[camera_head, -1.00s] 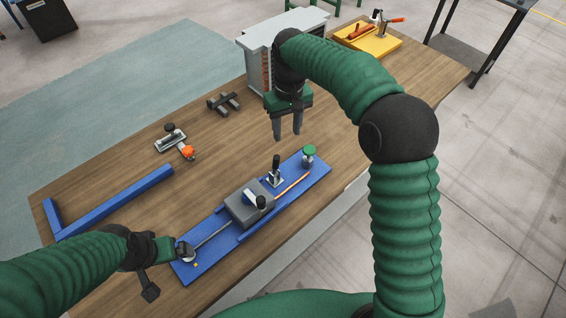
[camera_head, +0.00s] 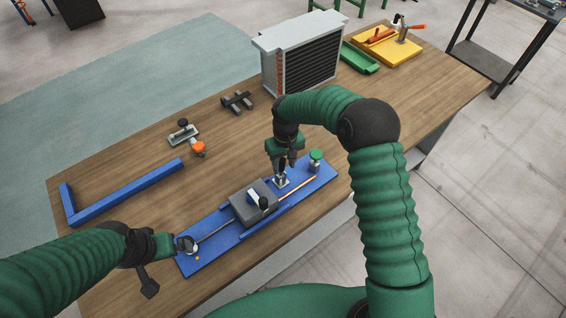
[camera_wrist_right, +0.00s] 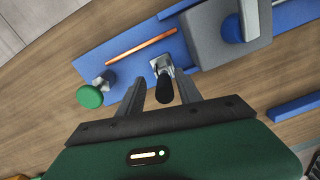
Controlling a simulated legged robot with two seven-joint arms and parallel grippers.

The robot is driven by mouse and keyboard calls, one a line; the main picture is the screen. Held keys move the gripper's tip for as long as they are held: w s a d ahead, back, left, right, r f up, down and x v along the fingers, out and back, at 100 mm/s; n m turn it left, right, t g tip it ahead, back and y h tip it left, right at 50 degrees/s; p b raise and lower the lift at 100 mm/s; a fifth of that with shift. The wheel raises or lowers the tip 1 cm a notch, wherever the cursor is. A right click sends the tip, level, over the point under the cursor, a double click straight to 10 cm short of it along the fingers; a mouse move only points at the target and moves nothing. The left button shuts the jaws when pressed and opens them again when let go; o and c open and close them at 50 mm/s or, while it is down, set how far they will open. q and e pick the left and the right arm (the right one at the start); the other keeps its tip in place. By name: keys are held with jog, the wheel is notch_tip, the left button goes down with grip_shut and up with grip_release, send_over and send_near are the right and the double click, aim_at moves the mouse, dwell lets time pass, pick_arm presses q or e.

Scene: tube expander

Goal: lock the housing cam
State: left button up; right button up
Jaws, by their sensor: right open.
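A blue base plate (camera_head: 200,264) lies on the wooden table. On it stands a grey housing block (camera_head: 240,208) with a blue-and-white cam lever and black knob (camera_head: 264,203). Right of the block is a small metal clamp (camera_head: 281,182) with an upright black handle (camera_wrist_right: 164,88). My right gripper (camera_head: 284,160) is open over this clamp. In the right wrist view its two fingers (camera_wrist_right: 159,82) stand either side of the black handle; contact cannot be told. My left gripper (camera_head: 174,246) is at the round grey end piece (camera_head: 186,245) of a rod; its jaws are unclear.
A copper tube (camera_head: 297,189) and a green knob (camera_head: 316,155) are on the plate's right part. A blue angle bar (camera_head: 125,192), a grey clamp with orange knob (camera_head: 198,148) and a finned unit (camera_head: 305,60) stand behind. A green tray (camera_head: 360,57) and yellow tray (camera_head: 388,50) are far right.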

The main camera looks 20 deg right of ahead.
jog(key=shift+d, duration=0.2)
jog(key=shift+c, duration=1.4)
jog(key=shift+w+a+r, duration=0.1)
jog(key=shift+a+r, duration=0.05)
jog(key=shift+a, duration=0.6)
grip_shut()
jog(key=shift+d, duration=0.4)
jog(key=shift+a, duration=0.1)
jog(key=shift+a, duration=0.1)
jog(key=shift+w, duration=0.1)
